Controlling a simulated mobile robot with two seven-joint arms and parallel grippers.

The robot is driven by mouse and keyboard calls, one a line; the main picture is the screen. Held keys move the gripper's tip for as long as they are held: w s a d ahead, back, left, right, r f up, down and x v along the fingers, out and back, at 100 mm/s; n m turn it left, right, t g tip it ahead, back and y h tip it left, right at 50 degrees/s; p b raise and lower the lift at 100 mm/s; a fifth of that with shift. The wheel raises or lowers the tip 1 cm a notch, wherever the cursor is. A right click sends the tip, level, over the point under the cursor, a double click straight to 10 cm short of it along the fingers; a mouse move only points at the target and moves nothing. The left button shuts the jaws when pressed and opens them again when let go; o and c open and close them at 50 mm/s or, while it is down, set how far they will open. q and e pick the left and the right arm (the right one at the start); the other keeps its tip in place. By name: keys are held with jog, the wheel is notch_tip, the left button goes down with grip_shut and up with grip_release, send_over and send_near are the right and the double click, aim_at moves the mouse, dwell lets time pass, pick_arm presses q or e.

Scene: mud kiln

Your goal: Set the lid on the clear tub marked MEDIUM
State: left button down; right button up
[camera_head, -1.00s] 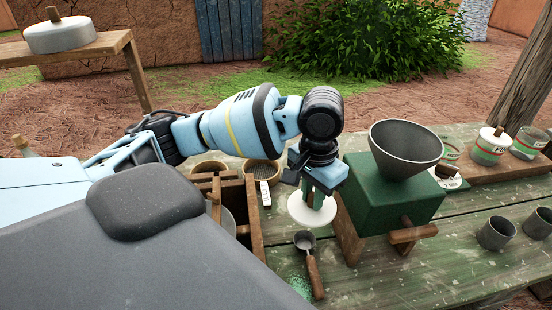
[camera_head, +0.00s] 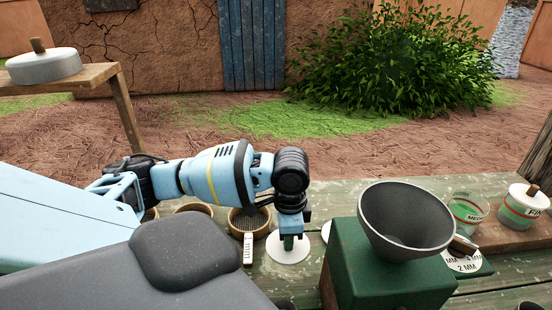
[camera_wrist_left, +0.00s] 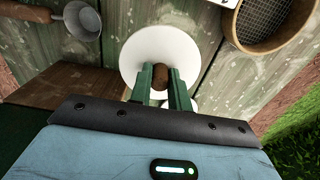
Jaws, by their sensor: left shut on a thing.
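The lid (camera_head: 288,249) is a white disc held at the left of the green box. In the left wrist view the lid (camera_wrist_left: 150,48) has a brown knob (camera_wrist_left: 159,77) between my left gripper's green fingers (camera_wrist_left: 160,82). My left gripper (camera_head: 289,241) is shut on that knob, above the table; the exact height is unclear. The clear tub marked ME… (camera_head: 467,209), its label partly cut from sight, stands open at the right, behind the green box's funnel and well right of my left gripper. My right gripper is not in view.
The green box (camera_head: 385,285) with a grey funnel (camera_head: 406,222) stands between the lid and the tub. A FINE tub (camera_head: 523,208) with a lid stands right of it. A sieve (camera_head: 246,222) sits left of my gripper. Another white piece (camera_head: 326,231) shows beside the lid.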

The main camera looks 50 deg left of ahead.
pick_arm(q)
notch_tip(320, 180, down, 3)
jog(key=shift+w+r, duration=0.1)
notch_tip(320, 180, down, 5)
jog(key=shift+f+b, duration=0.1)
jog(key=shift+b, duration=0.35)
jog(key=shift+f, duration=0.15)
jog(key=c, duration=1.3)
grip_release()
